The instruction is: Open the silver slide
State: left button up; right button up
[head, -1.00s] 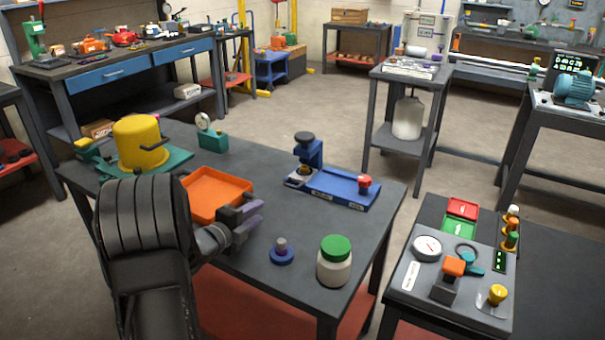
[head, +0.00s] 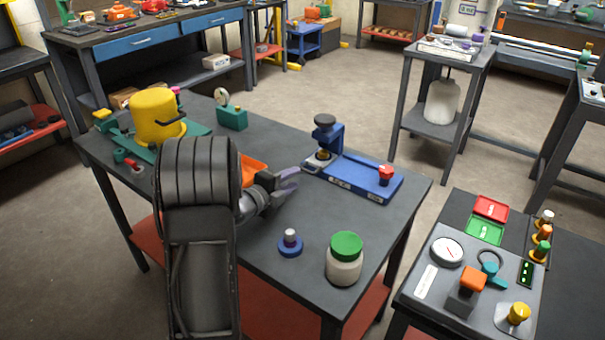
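I cannot pick out a silver slide for sure. A small silver-grey part (head: 318,161) shows at the left end of the blue fixture (head: 362,180), under its dark round knob (head: 324,120). The fixture lies at the table's back right and has a red knob (head: 386,173) at its right end. My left forearm hides most of the orange tray (head: 254,168). My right gripper is out of view.
A green-lidded jar (head: 345,260) and a small blue knobbed piece (head: 290,243) stand at the table's front. A yellow pot (head: 157,117) and a green gauge stand (head: 231,117) are at the back left. A control panel (head: 447,282) sits on another table at right.

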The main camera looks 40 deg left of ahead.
pick_arm(q)
send_near(317, 162)
jog(key=w+f, duration=0.2)
jog(key=shift+w, duration=0.25)
grip_shut()
dwell(1.3)
